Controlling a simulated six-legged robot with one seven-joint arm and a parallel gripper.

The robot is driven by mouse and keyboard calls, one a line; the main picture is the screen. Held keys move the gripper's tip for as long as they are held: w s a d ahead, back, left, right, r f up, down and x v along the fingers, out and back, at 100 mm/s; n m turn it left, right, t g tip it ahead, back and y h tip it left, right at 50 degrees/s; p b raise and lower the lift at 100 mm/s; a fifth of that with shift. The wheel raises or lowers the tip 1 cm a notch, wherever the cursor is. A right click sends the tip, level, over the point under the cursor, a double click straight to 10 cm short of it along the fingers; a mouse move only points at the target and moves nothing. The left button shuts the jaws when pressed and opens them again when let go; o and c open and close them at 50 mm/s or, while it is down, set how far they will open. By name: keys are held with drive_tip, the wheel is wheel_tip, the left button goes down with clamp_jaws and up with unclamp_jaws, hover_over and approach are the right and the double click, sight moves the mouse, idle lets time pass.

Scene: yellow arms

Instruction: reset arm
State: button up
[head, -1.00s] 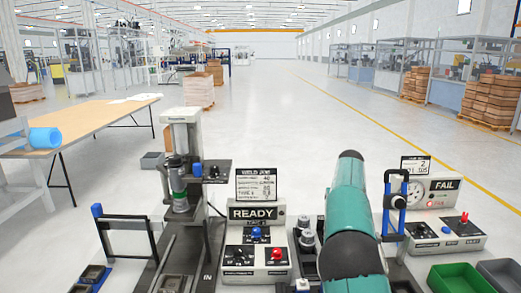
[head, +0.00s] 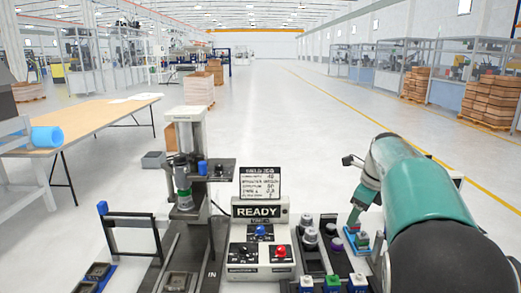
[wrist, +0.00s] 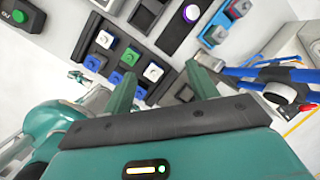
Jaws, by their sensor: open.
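My teal arm (head: 425,190) rises at the right of the head view and covers the FAIL station behind it. In the wrist view my gripper (wrist: 160,83) shows two green fingers spread apart with nothing between them. Beyond the fingers, and apart from them, lies a dark tray with white, green and blue square-topped pieces (wrist: 129,57).
A READY box (head: 258,240) with knobs and a red button stands at centre, under a text sign (head: 260,183). Left of it is a press-like post (head: 185,150). Rows of small coloured pieces (head: 332,283) stand right of it.

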drive_tip(key=s+a+f+n+t, duration=0.1)
drive_tip(key=s+a+n, duration=0.2)
drive_tip(key=s+n, duration=0.5)
drive_tip(key=s+a+f+n+h, duration=0.1)
drive_tip(key=s+a+n, duration=0.3)
drive_tip(key=s+n, duration=0.4)
drive_tip(key=s+a+f+n+t, duration=0.1)
drive_tip(key=s+a+n, duration=0.3)
drive_tip(key=s+n, duration=0.5)
drive_tip(key=s, duration=0.7)
drive_tip(key=shift+t, duration=0.3)
drive_tip(key=shift+s, duration=0.15)
